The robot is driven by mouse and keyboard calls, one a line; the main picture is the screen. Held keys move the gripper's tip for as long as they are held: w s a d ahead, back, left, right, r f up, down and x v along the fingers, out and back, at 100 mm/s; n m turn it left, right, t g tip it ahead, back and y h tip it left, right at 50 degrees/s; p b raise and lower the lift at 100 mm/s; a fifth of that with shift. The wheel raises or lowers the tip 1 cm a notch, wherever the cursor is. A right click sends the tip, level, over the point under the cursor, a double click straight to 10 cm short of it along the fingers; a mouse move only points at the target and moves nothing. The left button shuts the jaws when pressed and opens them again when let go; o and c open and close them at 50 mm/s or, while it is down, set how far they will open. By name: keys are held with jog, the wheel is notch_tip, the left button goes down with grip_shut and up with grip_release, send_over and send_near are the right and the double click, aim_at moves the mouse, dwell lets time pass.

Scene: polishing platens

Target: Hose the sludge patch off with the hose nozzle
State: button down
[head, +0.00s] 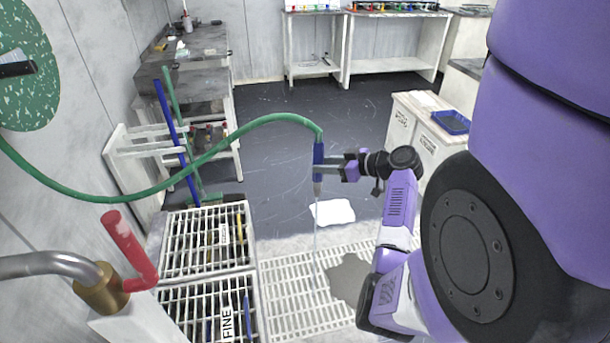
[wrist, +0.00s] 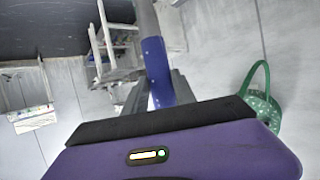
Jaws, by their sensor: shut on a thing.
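My gripper (head: 321,171) is shut on the blue hose nozzle (head: 319,153), held upright above the floor with its tip down. In the wrist view the blue nozzle (wrist: 158,75) stands between the fingers. A green hose (head: 215,150) arches from the left into the nozzle's top. A thin pale stream (head: 315,235) runs from the tip down to the white floor grating. The grey sludge patch (head: 347,278) lies on the grating, to the right of the stream's lower end; my arm hides part of its right side.
A red valve lever (head: 130,250) on a brass fitting (head: 103,290) stands at front left. White slatted racks (head: 205,238) stand left of the grating (head: 285,295). A white flat piece (head: 332,212) lies beyond it. White cabinets (head: 415,135) stand right; dark floor behind is clear.

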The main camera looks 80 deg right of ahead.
jog(key=s+d+f+b, duration=0.3)
jog(key=s+d+b, duration=0.3)
jog(key=s+b, duration=0.3)
jog(key=s+d+f+b, duration=0.3)
jog(key=s+d+b, duration=0.3)
jog(key=s+b, duration=0.3)
jog(key=shift+s+d, duration=0.4)
jog(key=shift+s, duration=0.6)
